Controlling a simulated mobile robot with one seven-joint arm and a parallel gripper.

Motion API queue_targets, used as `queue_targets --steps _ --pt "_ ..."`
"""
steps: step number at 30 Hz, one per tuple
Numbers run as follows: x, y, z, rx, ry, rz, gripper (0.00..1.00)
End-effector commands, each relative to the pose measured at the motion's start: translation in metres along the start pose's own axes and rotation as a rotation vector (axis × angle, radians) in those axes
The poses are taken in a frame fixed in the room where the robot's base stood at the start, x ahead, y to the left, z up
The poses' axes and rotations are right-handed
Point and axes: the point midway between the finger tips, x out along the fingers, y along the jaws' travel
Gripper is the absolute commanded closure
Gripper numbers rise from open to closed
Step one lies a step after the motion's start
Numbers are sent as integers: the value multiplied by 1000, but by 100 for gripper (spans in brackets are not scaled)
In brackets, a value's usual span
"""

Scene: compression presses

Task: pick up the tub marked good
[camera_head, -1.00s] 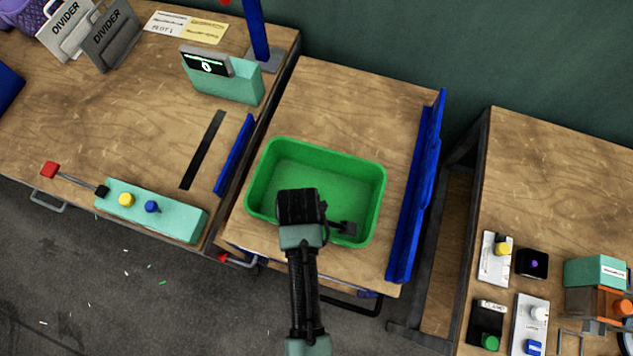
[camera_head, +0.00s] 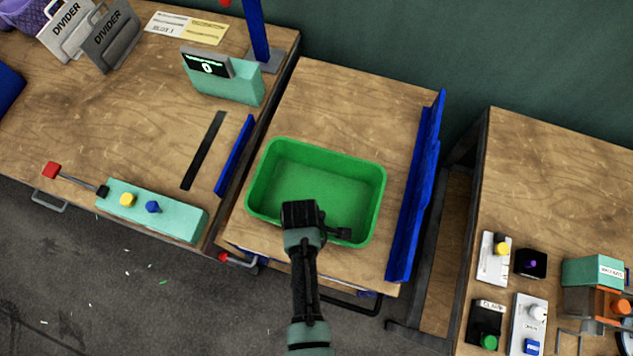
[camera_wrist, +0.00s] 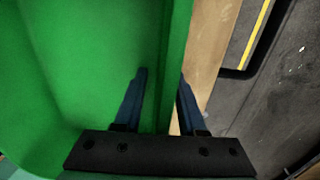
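A green open-topped tub (camera_head: 284,150) stands on the middle bench, and it looks empty. I see no readable mark on it in these views. It also fills the left of the wrist view (camera_wrist: 75,60). My gripper (camera_head: 338,234) is at the tub's near wall in the head view, where my arm hides part of that wall. In the wrist view my gripper (camera_wrist: 163,80) has one finger inside the tub and one outside, with the wall between them. A gap shows between the inner finger and the wall, so the gripper is open around it.
A blue rail (camera_head: 416,195) stands right of the tub, and a shorter blue rail (camera_head: 234,155) stands left of it. A teal box with a display (camera_head: 222,78) and a control box with knobs (camera_head: 150,208) sit on the left bench. Bare bench lies behind the tub.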

Motion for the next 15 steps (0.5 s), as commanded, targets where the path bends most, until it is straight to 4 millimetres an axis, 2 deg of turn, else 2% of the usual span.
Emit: queue_targets --steps 2,8,15 --pt "0 0 0 0 0 0 64" --pt "0 0 0 0 0 0 100" --pt "0 0 0 0 0 0 100"
